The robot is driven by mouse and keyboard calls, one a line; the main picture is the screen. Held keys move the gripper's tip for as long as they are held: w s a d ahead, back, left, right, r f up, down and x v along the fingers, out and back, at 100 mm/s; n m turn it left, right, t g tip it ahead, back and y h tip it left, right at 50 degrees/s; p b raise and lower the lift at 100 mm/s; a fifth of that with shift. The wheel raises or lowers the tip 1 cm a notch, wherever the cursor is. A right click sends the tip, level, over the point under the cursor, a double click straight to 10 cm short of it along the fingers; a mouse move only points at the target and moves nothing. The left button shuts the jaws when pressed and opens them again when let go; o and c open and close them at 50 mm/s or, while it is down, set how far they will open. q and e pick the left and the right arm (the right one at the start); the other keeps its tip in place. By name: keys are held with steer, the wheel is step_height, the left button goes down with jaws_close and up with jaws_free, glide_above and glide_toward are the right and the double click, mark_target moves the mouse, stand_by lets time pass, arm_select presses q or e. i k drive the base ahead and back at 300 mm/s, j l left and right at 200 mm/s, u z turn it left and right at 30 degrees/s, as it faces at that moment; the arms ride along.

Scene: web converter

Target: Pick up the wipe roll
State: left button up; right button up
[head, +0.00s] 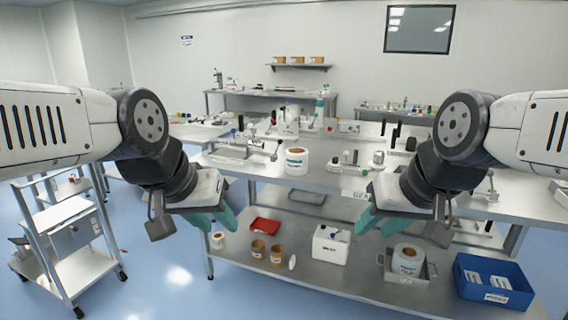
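A white roll with a label (297,159) stands upright on the steel table top, between my two arms. Another white roll with a blue label (408,259) stands in a metal tray on the lower shelf at the right. I cannot read which one is the wipe roll. My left gripper (217,221) has teal fingers and hangs in front of the table, left of the upper roll and apart from it. My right gripper (381,223) hangs to the right of the upper roll and above and left of the lower roll. Both grippers look open and empty.
The lower shelf (330,279) holds a red tray (265,227), brown-sided jars (258,249), a white box (331,245) and a blue bin (494,282). Bottles, fixtures and small parts crowd the table top. A white cart (72,240) stands at the left. The floor between is clear.

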mark_target(296, 158)
steer(key=i+j, duration=0.25)
steer(key=i, duration=0.25)
steer(key=i+j, duration=0.3)
steer(key=i, duration=0.2)
steer(key=i+j, duration=0.25)
steer(key=i, duration=0.25)
steer(key=i+j, duration=0.25)
steer(key=i, duration=0.25)
steer(key=z, duration=0.05)
